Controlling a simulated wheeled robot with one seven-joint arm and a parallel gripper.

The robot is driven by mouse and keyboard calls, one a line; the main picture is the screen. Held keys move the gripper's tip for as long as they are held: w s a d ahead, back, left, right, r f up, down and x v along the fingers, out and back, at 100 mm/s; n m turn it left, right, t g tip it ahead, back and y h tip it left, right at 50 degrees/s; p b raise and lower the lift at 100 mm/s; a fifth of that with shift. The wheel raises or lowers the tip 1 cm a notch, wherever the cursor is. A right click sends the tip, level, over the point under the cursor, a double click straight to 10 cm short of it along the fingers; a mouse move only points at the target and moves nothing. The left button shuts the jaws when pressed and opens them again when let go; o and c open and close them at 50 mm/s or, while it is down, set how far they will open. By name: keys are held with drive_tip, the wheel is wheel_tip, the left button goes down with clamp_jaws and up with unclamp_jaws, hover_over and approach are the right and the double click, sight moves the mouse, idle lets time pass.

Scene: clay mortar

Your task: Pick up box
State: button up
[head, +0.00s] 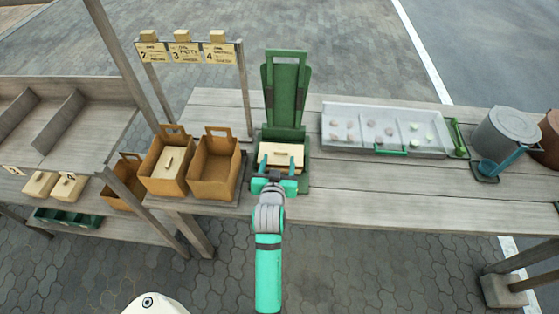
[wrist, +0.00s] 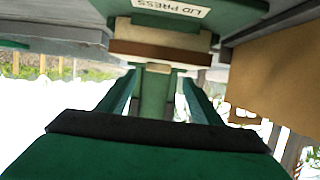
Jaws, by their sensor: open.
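A cream box (head: 281,153) with a small handle sits in the green lid press (head: 286,95) on the wooden table. My gripper (head: 276,183) is at the front of the press, just in front of the box. In the wrist view, the open teal fingers (wrist: 160,88) point toward a tan and brown block (wrist: 160,48), which looks like the box, under the "LID PRESS" label. A small tan piece shows between the fingertips. I cannot tell whether the fingers touch it. My gripper hides the lower front of the press in the head view.
Brown open crates (head: 214,165) stand left of the press, and one holds another cream box (head: 169,160). A metal tray (head: 385,131) with small pieces lies to the right, beside a grey pot (head: 508,135). The front-right tabletop is clear. A signpost frame (head: 185,53) stands behind the crates.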

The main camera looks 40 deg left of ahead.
sight(281, 158)
drive_tip(key=shift+x, duration=2.6)
drive_tip(key=shift+d+f, duration=0.1)
drive_tip(key=shift+d, duration=0.05)
clamp_jaws()
drive_tip(key=shift+r, duration=0.55)
wheel_tip(281, 158, up, 2)
drive_tip(key=shift+r, duration=0.25)
drive_tip(key=s+d+r, duration=0.5)
drive_tip(key=s+r, duration=0.4)
drive_tip(key=s, duration=0.4)
drive_tip(key=shift+r, duration=0.35)
